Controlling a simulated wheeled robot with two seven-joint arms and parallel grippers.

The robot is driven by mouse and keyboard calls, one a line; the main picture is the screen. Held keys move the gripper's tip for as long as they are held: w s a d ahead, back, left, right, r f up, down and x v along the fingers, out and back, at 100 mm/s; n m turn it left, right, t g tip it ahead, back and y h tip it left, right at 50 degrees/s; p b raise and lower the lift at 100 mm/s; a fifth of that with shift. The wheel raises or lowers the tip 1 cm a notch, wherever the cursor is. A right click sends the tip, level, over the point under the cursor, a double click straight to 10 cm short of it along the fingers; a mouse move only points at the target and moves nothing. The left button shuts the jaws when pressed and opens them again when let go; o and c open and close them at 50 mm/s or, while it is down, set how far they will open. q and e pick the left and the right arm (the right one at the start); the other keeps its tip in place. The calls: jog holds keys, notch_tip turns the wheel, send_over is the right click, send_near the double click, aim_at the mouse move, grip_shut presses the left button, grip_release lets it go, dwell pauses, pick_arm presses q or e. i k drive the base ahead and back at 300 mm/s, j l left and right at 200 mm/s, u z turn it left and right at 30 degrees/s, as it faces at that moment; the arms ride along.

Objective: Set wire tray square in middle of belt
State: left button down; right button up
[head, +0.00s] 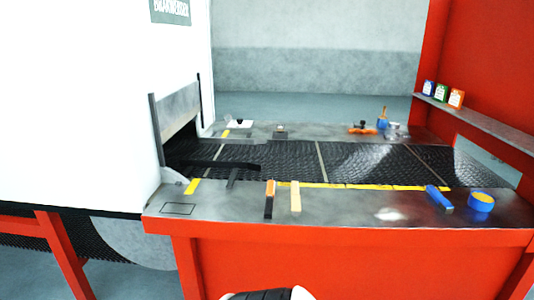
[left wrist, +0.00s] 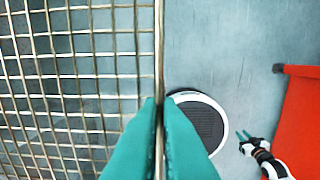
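The wire tray (left wrist: 75,75) is a brass-coloured wire grid that fills the left side of the left wrist view. My left gripper (left wrist: 160,105), with teal fingers, is shut on the tray's rim wire. The tray hangs over the floor and is outside the head view. My right gripper (left wrist: 243,137) shows small at the right of the left wrist view, its teal fingers apart and empty, away from the tray. The black mesh belt (head: 290,158) runs across the table in the head view, with no tray on it. Neither gripper shows in the head view.
On the near ledge lie an orange-topped dark tool (head: 269,200), a pale bar (head: 295,197), a blue tool (head: 438,198) and a blue-yellow roll (head: 481,202). A dark bar (head: 222,165) reaches over the belt near the oven mouth (head: 180,120). The middle of the belt is clear.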

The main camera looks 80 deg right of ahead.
aim_at(373, 160)
jog(key=z, duration=2.35)
